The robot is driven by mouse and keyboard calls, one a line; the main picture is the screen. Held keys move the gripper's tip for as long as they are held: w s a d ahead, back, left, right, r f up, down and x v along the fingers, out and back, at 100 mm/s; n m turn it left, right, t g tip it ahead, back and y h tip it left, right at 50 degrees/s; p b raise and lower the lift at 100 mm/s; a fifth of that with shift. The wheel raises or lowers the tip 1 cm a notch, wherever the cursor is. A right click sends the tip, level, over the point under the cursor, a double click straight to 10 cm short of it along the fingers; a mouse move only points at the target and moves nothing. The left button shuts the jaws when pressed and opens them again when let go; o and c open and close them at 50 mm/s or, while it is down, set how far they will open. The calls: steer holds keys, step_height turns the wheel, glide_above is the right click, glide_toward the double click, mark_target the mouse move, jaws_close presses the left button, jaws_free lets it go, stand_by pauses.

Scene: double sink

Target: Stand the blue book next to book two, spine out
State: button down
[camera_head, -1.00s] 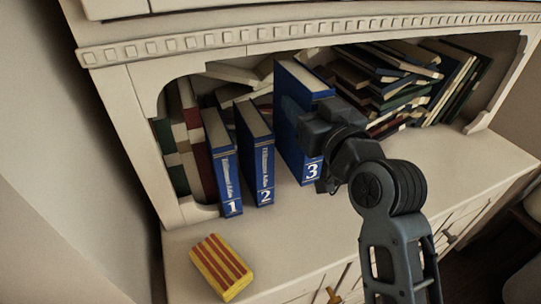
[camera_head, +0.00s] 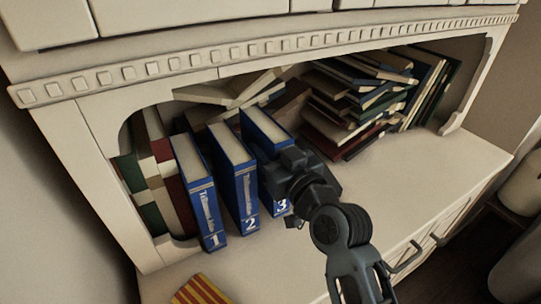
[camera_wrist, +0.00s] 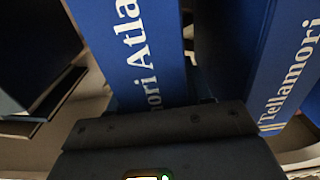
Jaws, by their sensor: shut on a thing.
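My gripper (camera_head: 284,174) is shut on the blue book marked 3 (camera_head: 263,128), gripping it at the spine. The book stands upright, spine facing out, to the right of book two (camera_head: 248,195). Book one (camera_head: 209,210) stands left of book two, also spine out. In the wrist view, the held book's spine (camera_wrist: 135,45) is in the middle, above the dark gripper body (camera_wrist: 165,140). Book two's spine (camera_wrist: 283,70) is at the right, with a dark narrow gap between them. My gripper hides much of the held book's spine in the head view.
Red, cream and green books (camera_head: 158,165) stand at the left wall of the niche. A messy pile of books (camera_head: 355,95) fills the back right. A red-and-yellow striped block (camera_head: 197,290) lies on the front ledge. The shelf to the right of my gripper (camera_head: 400,165) is clear.

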steer(key=shift+f, duration=0.6)
steer(key=shift+f, duration=0.15)
steer(key=shift+c, duration=2.4)
jaws_free()
steer(key=shift+r, duration=0.2)
steer(key=b+v, duration=0.2)
steer(key=v, duration=1)
